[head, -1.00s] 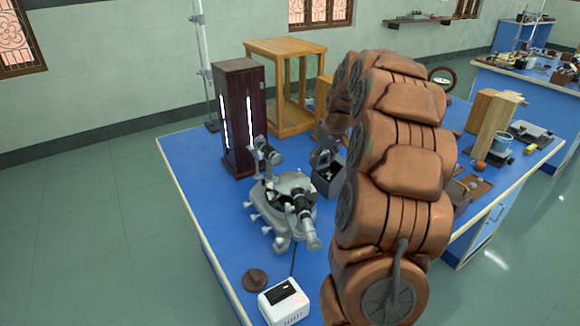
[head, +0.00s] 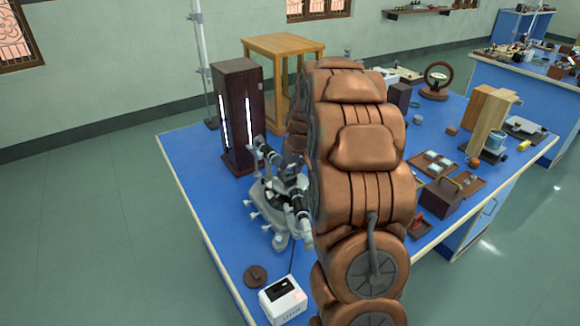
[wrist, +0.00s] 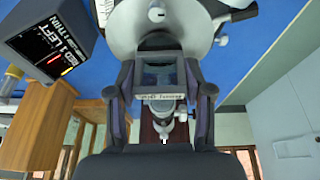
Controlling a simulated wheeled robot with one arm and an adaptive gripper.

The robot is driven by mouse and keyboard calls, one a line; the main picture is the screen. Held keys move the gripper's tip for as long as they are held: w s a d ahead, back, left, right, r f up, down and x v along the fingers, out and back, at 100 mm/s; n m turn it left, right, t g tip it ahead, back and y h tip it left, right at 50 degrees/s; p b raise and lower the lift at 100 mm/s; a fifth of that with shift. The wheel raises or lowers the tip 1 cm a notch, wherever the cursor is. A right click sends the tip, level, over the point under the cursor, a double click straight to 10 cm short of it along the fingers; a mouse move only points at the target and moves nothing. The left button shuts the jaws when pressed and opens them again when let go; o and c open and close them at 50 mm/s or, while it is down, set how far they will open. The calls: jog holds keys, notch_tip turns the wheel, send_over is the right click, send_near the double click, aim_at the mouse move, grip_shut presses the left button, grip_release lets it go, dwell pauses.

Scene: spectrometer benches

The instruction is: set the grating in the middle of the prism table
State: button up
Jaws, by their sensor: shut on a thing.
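My gripper (wrist: 161,88) is shut on the grating (wrist: 163,76), a small glass plate in a frame with a pale label strip. One finger stands on each side of it in the wrist view. The spectrometer (head: 266,189) is a grey metal instrument on the blue bench. Its round metal part (wrist: 124,27) shows just beyond the grating in the wrist view. The grating overlaps this part in the picture; I cannot tell whether they touch. The prism table's middle is not clearly visible. In the head view my arm hides the grating and part of the spectrometer.
A dark wooden lamp housing (head: 238,115) with bright slits stands behind the spectrometer. A wooden stand (head: 283,45) is farther back. A white box (head: 283,300) and a brown disc (head: 255,275) lie in front. A black box with lettering (wrist: 52,42) is at left in the wrist view.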

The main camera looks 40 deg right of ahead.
jog(key=shift+f, duration=0.2)
jog(key=o, duration=1.3)
